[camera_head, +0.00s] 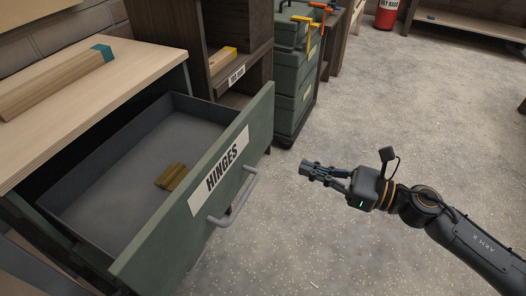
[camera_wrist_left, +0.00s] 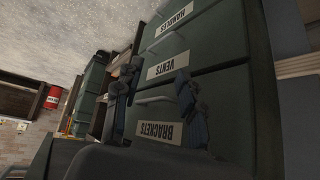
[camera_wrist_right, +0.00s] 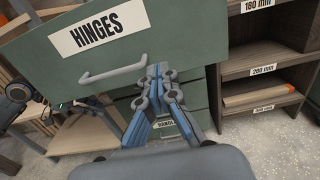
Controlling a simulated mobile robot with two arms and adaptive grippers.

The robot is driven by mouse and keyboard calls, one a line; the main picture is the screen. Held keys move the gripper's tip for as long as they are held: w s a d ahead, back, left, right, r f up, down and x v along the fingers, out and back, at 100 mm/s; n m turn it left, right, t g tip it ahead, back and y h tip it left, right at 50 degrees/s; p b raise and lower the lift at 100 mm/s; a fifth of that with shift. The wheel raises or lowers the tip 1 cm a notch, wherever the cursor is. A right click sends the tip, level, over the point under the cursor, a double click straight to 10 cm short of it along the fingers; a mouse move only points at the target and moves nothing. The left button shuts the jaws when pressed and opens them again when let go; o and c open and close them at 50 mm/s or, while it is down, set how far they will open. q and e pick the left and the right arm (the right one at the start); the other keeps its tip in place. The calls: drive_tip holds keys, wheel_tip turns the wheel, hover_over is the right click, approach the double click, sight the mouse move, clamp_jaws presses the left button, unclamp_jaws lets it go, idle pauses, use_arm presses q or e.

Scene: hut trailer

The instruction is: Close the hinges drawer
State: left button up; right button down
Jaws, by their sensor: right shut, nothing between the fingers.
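The hinges drawer (camera_head: 222,178) stands pulled out of the workbench cabinet, its green front labelled HINGES. Its grey handle (camera_head: 236,205) faces the open floor. A few brass-coloured hinges (camera_head: 171,177) lie inside on the grey bottom. My right gripper (camera_head: 303,168) is shut and empty, to the right of the drawer front, pointing toward it and apart from the handle. In the right wrist view its fingertips (camera_wrist_right: 158,72) appear beside the handle's right end (camera_wrist_right: 146,60). My left gripper (camera_wrist_left: 152,88) is open in front of drawers labelled BRACKETS, VENTS and HANDLES; it is outside the head view.
A wooden plank with a blue end (camera_head: 60,82) lies on the workbench top (camera_head: 130,70). A brown shelf unit (camera_head: 257,60) and a green tool cabinet (camera_head: 291,95) stand behind the drawer. A red bin (camera_head: 387,14) is at the back. The speckled floor (camera_head: 400,110) is clear.

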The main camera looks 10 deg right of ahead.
drive_tip(key=p, duration=0.1)
approach(251, 149)
drive_tip(key=x, duration=0.3)
drive_tip(key=p+x, duration=0.1)
drive_tip(key=x, duration=0.1)
drive_tip(key=shift+w+a, duration=0.25)
drive_tip(key=shift+a, duration=0.05)
use_arm(q)
drive_tip(key=s+a+f+g+y, duration=0.1)
drive_tip(key=s+a+g, duration=0.1)
drive_tip(key=s, duration=0.4)
drive_tip(key=shift+s+g, duration=0.35)
drive_tip(key=shift+g, duration=0.45)
use_arm(e)
drive_tip(key=shift+w+a+f, duration=0.1)
drive_tip(key=shift+w+a, duration=0.2)
drive_tip(key=shift+a, duration=0.2)
